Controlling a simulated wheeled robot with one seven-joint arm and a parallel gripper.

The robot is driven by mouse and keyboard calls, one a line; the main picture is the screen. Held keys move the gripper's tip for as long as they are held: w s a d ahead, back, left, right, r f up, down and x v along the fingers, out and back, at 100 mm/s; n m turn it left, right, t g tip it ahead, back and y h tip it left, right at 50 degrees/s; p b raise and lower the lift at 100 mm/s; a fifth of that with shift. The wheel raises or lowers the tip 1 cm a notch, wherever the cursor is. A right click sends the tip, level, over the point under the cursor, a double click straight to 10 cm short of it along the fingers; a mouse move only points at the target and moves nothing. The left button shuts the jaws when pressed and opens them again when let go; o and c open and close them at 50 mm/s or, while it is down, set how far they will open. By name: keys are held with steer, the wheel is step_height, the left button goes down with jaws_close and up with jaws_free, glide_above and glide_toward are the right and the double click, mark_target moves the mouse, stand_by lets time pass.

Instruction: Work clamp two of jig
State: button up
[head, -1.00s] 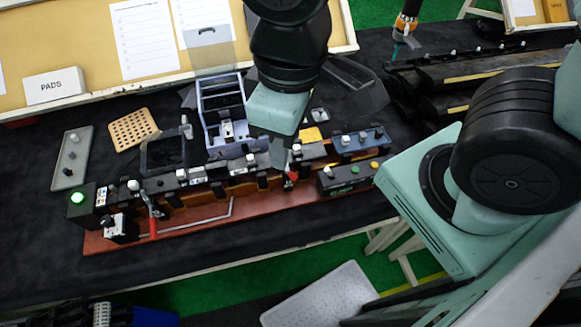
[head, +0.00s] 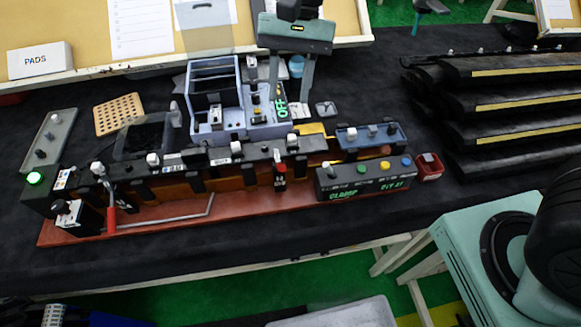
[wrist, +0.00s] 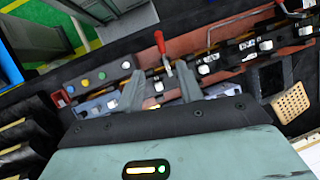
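The jig is a long red-brown base (head: 150,228) with a row of dark blocks and white-capped clips along it. Clamp two (head: 280,172), with a short red handle, is right of the middle; its red handle also shows in the wrist view (wrist: 160,42). I cannot tell whether it is locked. Clamp one (head: 110,212), with a longer red handle pointing down to the front, is at the left end. My gripper (head: 290,98) is open and empty, behind and above clamp two. In the wrist view, its spread fingers (wrist: 158,74) stand apart from the red handle.
A black button box (head: 366,178) stands right of clamp two, with a small red bin (head: 429,167) beside it. A blue-grey fixture (head: 216,97) stands behind the jig, near a green OFF readout. Dark stacked trim (head: 500,100) fills the right.

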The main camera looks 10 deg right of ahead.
mark_target(281, 167)
steer(key=p+x, duration=0.3)
steer(key=x, duration=1.3)
steer(key=shift+p, duration=0.3)
jaws_close()
